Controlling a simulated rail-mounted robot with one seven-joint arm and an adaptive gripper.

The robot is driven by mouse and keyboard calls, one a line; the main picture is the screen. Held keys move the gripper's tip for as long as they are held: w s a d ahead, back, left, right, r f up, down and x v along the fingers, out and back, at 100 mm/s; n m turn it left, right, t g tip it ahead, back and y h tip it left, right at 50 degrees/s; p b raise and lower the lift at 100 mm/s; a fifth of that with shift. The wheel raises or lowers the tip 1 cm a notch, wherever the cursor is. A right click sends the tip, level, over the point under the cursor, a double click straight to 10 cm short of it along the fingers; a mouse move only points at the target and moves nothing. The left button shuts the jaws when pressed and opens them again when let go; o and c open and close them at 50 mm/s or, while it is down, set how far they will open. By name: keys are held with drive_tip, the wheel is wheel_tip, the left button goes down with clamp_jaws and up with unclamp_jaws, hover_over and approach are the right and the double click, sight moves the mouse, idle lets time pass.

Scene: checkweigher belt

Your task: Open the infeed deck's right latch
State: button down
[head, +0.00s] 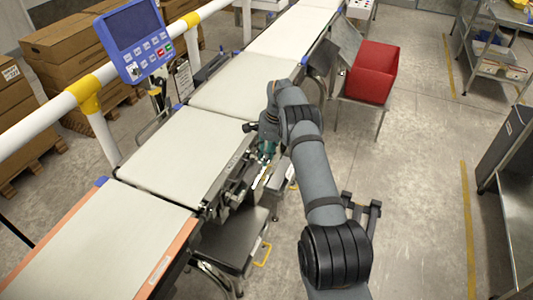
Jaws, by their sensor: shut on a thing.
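The infeed deck, which I take to be the pale belt section (172,150) in the middle left, lies flat between two other belt sections. My gripper (261,178) is at the deck's right side, low beside the side frame, pointing down and toward the belt. Its jaws are shut on a small part there, which I take to be the right latch. The latch itself is mostly hidden by the jaws and too small to make out. I cannot tell how far it is turned.
A blue control panel (134,40) stands over the left white rail (75,92). A red bin (372,72) stands right of the belt, beyond my arm.

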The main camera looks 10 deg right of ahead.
drive_tip(key=shift+w+a+r, duration=0.1)
drive_tip(key=shift+w+r, duration=0.2)
drive_tip(key=c, duration=1.8)
unclamp_jaws()
drive_tip(key=shift+c, duration=0.2)
drive_tip(key=shift+o, duration=1.3)
drive_tip(key=shift+s+a+f, duration=0.1)
drive_tip(key=shift+s+a, duration=0.05)
drive_tip(key=shift+d+r, duration=0.2)
drive_tip(key=shift+r, duration=0.25)
wheel_tip(320, 180, up, 11)
drive_tip(key=s+d, duration=0.1)
drive_tip(key=shift+f, duration=0.15)
drive_tip(key=f, duration=0.8)
drive_tip(key=w+a+f, duration=0.1)
drive_tip(key=f, duration=0.3)
